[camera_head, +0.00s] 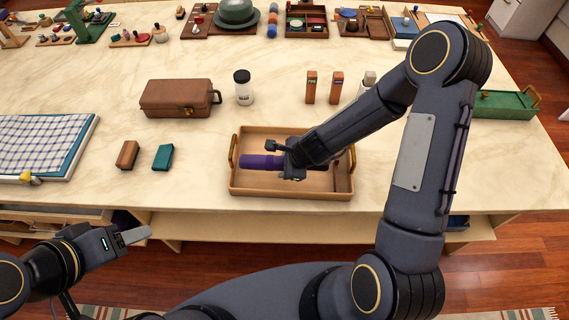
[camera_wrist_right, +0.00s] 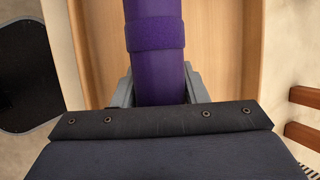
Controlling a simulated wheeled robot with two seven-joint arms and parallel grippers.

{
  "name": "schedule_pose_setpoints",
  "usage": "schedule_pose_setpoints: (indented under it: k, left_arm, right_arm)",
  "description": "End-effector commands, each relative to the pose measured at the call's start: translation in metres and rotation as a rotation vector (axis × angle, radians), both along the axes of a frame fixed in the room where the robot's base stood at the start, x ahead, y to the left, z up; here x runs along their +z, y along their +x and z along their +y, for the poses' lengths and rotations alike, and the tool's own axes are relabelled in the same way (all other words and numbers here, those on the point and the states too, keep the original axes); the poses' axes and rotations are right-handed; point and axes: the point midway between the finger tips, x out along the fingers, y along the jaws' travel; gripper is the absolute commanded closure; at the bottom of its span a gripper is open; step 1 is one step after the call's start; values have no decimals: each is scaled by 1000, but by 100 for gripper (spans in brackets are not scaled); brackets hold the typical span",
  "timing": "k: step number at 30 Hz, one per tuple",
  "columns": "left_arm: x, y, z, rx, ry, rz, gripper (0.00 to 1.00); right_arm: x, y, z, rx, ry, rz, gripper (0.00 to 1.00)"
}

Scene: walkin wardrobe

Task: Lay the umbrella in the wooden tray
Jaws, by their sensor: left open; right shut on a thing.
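The wooden tray (camera_head: 240,184) sits on the marble-topped counter near its front edge, with a brass handle on each side. The purple umbrella (camera_head: 260,162) is folded and lies lengthwise left to right within the tray's outline. My right gripper (camera_head: 290,168) reaches in from the right and is shut around the umbrella. In the right wrist view the umbrella (camera_wrist_right: 155,50) passes between the fingers, with the tray floor (camera_wrist_right: 215,50) behind it. I cannot tell whether it touches the floor. My left gripper (camera_head: 135,236) is open and empty, in front of the counter at the lower left.
A brown case (camera_head: 178,98), a white jar with a black lid (camera_head: 243,88) and small boxes (camera_head: 310,88) stand behind the tray. Brown (camera_head: 127,155) and teal (camera_head: 163,157) blocks lie to its left. A green box (camera_head: 503,104) is at the right.

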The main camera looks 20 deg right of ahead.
Motion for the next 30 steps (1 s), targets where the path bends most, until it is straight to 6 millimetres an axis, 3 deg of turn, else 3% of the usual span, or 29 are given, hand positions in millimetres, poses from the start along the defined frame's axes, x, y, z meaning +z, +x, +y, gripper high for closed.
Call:
schedule_pose_setpoints:
  k: [3, 13, 14, 18, 30]
  left_arm:
    - [-9, 0, 0, 0, 0, 0, 46]
    - [-9, 0, 0, 0, 0, 0, 46]
    - [-9, 0, 0, 0, 0, 0, 46]
    - [-9, 0, 0, 0, 0, 0, 46]
    - [-9, 0, 0, 0, 0, 0, 46]
  right_arm:
    - [-8, 0, 0, 1, 0, -1, 94]
    - [-8, 0, 0, 0, 1, -1, 94]
    - [-8, 0, 0, 0, 1, -1, 57]
    - [-8, 0, 0, 0, 0, -1, 38]
    - [-9, 0, 0, 0, 0, 0, 35]
